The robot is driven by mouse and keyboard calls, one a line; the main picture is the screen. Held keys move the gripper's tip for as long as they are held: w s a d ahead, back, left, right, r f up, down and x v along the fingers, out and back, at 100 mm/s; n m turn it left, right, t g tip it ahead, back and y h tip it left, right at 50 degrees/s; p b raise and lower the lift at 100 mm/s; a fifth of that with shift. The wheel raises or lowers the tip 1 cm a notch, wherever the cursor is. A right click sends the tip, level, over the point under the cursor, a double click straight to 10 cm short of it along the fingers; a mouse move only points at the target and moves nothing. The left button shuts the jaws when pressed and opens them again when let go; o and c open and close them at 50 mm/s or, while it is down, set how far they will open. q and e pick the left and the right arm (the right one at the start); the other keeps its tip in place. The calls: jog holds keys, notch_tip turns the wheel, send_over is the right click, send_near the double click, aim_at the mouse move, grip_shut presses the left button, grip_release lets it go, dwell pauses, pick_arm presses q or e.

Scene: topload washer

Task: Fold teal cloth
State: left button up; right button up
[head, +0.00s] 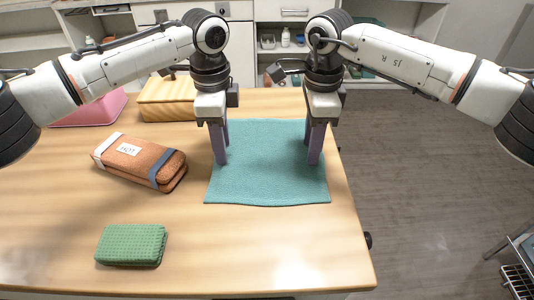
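The teal cloth (268,175) lies flat and spread out on the wooden table, close to its right edge. My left gripper (220,160) points down at the cloth's left side. My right gripper (315,160) points down at the cloth's right side. The fingers of both hide small parts of the cloth. I cannot tell whether the fingertips touch or pinch it, and no raised fold shows between them.
A folded green cloth (132,244) lies at the front left. A yellow-tan box (166,98) and a pink container (90,110) stand at the back left. The table's front middle (250,245) is clear.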

pick_arm(q)
jog(key=shift+f, duration=0.15)
pick_arm(e)
jog(key=shift+f, duration=0.15)
pick_arm(q)
grip_shut()
pick_arm(e)
grip_shut()
